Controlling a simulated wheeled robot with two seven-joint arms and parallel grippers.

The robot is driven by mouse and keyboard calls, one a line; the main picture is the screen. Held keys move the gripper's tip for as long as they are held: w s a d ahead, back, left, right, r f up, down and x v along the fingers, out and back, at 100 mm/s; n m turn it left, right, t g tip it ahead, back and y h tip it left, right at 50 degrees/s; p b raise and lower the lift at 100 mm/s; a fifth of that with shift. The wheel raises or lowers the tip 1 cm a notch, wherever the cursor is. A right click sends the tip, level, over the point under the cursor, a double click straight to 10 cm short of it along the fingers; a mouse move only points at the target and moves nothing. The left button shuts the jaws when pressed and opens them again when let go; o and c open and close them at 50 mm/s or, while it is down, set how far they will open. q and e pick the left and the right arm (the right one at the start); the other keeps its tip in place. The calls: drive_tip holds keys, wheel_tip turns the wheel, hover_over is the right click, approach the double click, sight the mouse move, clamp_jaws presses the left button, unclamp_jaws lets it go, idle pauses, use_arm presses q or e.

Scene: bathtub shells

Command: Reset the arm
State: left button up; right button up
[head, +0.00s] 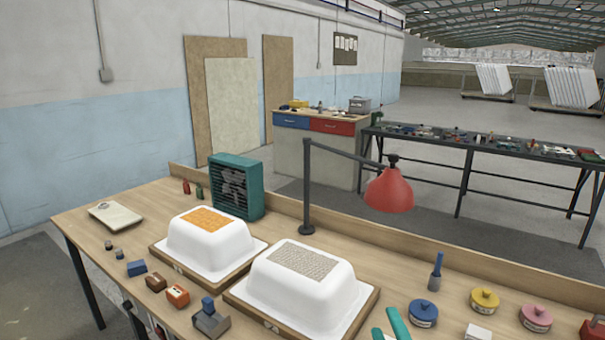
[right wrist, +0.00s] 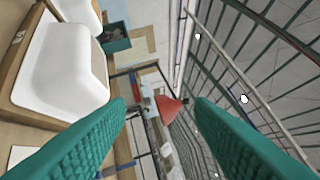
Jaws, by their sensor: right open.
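My right gripper (head: 389,328) shows at the bottom edge of the head view as two teal fingers, just right of the nearer white tub shell. It is open. In the right wrist view the same gripper (right wrist: 161,102) has its fingers wide apart with nothing held between them. My left gripper is in neither view. The nearer white tub shell (head: 335,296), with a grey patch on top, lies on a wooden board. The other white shell (head: 240,238), with an orange patch, lies on a board farther left. A white shell (right wrist: 62,65) also shows in the right wrist view.
A red-shaded lamp (head: 390,190) and a teal fan (head: 237,185) stand along the back of the workbench. Right of my gripper are a blue tin (head: 423,313), a yellow tin (head: 484,300) and a pink tin (head: 536,317). Small blocks (head: 177,295) and a clipboard (head: 115,215) lie at left.

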drive_tip(key=s+d+f+m+g+h, duration=0.25)
drive_tip(key=s+f+m+g, duration=0.2)
drive_tip(key=f, duration=0.25)
drive_tip(key=s+d+f+m+g+h, duration=0.1)
drive_tip(key=s+d+f+m+g, duration=0.35)
drive_tip(key=f, duration=0.25)
drive_tip(key=s+a+f+m+g+y, duration=0.1)
drive_tip(key=s+f+m+g, duration=0.25)
drive_tip(key=s, duration=0.35)
drive_tip(key=s+f+m+g, duration=0.2)
drive_tip(key=s+f+g, duration=0.25)
drive_tip(key=s, duration=0.35)
wheel_tip(320, 180, down, 26)
drive_tip(key=s, duration=0.1)
drive_tip(key=s+d+f+g, duration=0.1)
drive_tip(key=s+d+f, duration=0.2)
drive_tip(key=s+f, duration=1.3)
drive_tip(key=shift+s+g, duration=0.2)
drive_tip(key=shift+g, duration=0.2)
drive_tip(key=shift+n, duration=0.25)
